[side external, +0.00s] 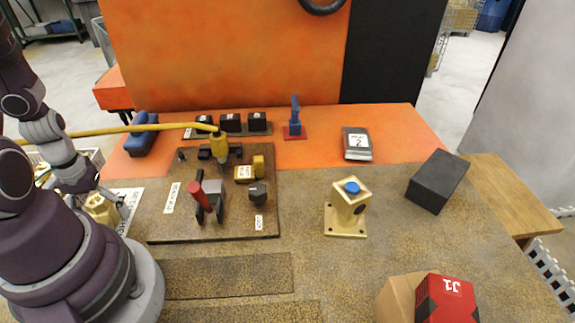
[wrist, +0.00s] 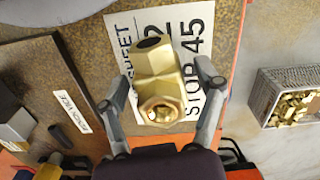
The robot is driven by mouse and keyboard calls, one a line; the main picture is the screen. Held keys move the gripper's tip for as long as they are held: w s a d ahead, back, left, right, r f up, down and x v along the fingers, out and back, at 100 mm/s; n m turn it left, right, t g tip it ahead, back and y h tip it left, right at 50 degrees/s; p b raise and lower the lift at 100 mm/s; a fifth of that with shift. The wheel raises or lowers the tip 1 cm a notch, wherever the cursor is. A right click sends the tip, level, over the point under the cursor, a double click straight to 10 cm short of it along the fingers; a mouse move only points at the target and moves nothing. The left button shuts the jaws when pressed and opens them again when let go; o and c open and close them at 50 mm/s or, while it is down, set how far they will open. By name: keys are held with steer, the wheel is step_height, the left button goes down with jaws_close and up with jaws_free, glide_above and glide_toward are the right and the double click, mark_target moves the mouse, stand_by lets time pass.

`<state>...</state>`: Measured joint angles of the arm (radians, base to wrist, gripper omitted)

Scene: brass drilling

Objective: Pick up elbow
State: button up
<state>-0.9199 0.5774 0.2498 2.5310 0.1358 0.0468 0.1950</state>
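The brass elbow (wrist: 157,72) is a gold-coloured fitting with a hex body, a dark open bore at its far end and a round brass end facing the wrist camera. It lies over the white printed sheet (wrist: 203,52). My gripper (wrist: 163,80) is open, with one finger on each side of the elbow and a gap visible on both sides. In the side external view, the elbow (side external: 99,209) shows at the left between the fingers of my gripper (side external: 106,204), partly hidden by my arm.
A drilling board (side external: 225,233) with a red-handled clamp (side external: 196,190) stands right of the gripper. A bin of brass pieces (wrist: 290,97) is at the right in the wrist view. A brass fixture (side external: 348,206) and black block (side external: 438,181) stand farther right.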

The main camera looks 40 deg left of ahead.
steer(key=c, duration=1.1)
